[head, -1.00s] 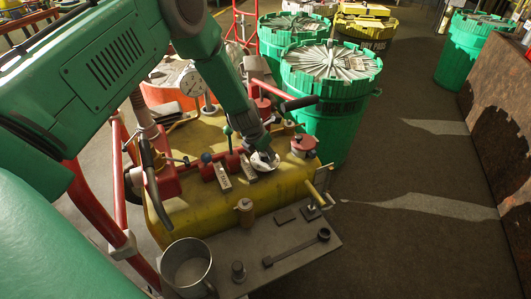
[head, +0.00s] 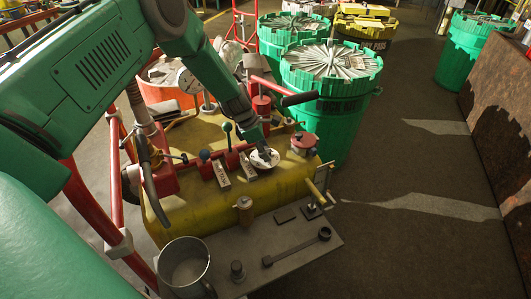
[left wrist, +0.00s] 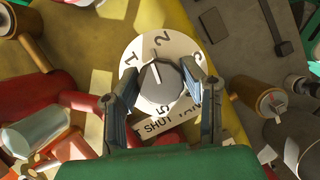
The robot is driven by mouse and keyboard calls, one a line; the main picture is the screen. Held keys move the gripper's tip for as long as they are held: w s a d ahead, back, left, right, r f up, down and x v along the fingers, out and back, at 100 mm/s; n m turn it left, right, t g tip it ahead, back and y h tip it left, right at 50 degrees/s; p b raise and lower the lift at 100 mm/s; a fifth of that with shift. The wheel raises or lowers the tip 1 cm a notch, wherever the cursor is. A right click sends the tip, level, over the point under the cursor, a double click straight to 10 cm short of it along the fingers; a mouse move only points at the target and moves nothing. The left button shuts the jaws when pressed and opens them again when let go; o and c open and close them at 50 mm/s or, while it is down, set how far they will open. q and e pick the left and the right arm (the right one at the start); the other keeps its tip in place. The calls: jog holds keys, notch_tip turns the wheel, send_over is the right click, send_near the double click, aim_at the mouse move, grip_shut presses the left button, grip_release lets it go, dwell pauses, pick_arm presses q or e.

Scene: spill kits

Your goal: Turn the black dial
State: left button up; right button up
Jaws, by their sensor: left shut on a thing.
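The black dial (left wrist: 161,88) is a dark grey-black knob with a pale pointer line, at the centre of a round white plate (left wrist: 160,49) marked with numbers. In the left wrist view the pointer is toward the upper left, between 1 and 2. In the head view the white plate (head: 268,162) sits on top of the yellow tank (head: 205,207). My left gripper (head: 262,150) comes down onto the dial from above. In the left wrist view its two fingers (left wrist: 162,78) are shut on the dial, one on each side. In the head view the fingers mostly hide the dial.
Small levers (head: 228,130) and a red valve (head: 304,143) stand close around the dial. Green drums (head: 330,85) stand behind; the floor at right is clear.

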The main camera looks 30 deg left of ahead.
pick_arm(q)
jog(key=m, duration=0.2)
jog(key=m+g+b, duration=0.1)
jog(key=shift+a+f+m+h, duration=0.1)
jog(key=shift+f+m+h, duration=0.1)
jog(key=shift+m+h, duration=0.15)
jog(key=m+g+b, duration=0.2)
jog(key=m+b, duration=0.1)
jog(key=m, duration=0.1)
jog(key=shift+m, duration=0.35)
jog(key=m+g+b, duration=0.1)
jog(key=m, duration=0.1)
jog(key=m+b, duration=0.2)
jog(key=m, duration=0.1)
jog(key=shift+r+g, duration=0.1)
jog(key=shift+g, duration=0.3)
jog(key=shift+r+m+g+b, duration=0.15)
jog(key=shift+m+g+b, duration=0.2)
jog(key=shift+m, duration=0.65)
jog(key=shift+w+y, duration=0.1)
jog(key=shift+y, duration=0.35)
jog(key=o, duration=1.1)
jog(key=shift+o, duration=0.3)
